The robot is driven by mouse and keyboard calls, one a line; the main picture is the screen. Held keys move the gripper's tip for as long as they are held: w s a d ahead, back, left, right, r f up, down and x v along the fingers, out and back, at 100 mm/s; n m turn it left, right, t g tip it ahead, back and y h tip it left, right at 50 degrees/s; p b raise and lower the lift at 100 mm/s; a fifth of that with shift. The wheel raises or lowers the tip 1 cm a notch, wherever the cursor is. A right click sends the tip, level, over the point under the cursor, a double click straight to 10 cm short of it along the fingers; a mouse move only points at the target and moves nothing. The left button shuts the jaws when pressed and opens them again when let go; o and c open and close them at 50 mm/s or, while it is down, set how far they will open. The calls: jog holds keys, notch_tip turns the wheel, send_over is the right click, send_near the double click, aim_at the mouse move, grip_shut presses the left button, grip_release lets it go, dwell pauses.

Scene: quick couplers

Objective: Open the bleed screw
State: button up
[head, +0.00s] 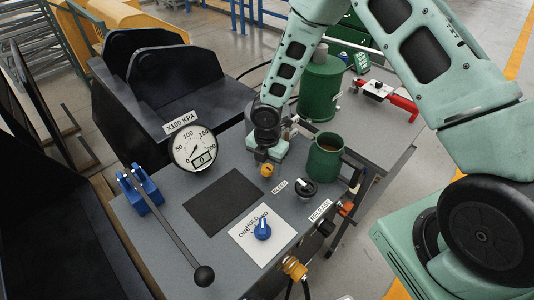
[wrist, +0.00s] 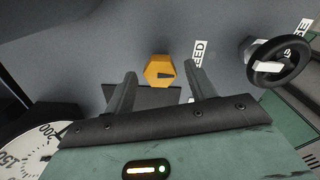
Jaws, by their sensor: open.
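The bleed screw is an orange-yellow hexagonal knob (head: 267,170) with a dark mark on its top. It stands on the grey bench top near the "BLEED" label (head: 280,186). In the wrist view the knob (wrist: 158,70) shows between and just beyond the two finger ends. My gripper (wrist: 163,76) is open, with nothing between its fingers. In the head view my gripper (head: 263,156) is just behind and above the knob, pointing down. Whether the fingers reach down beside the knob cannot be told.
A black handwheel (head: 305,189) stands right of the knob near the "RELEASE" label. A green mug (head: 325,158) and green tank (head: 320,88) are beyond. A gauge (head: 195,147), a long lever (head: 167,226) and a blue knob (head: 262,229) on a white card stand nearby.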

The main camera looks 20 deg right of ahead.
aim_at(267, 168)
notch_tip(267, 168, up, 17)
jog(key=shift+b, duration=0.3)
jog(key=shift+r, duration=0.1)
dwell(0.4)
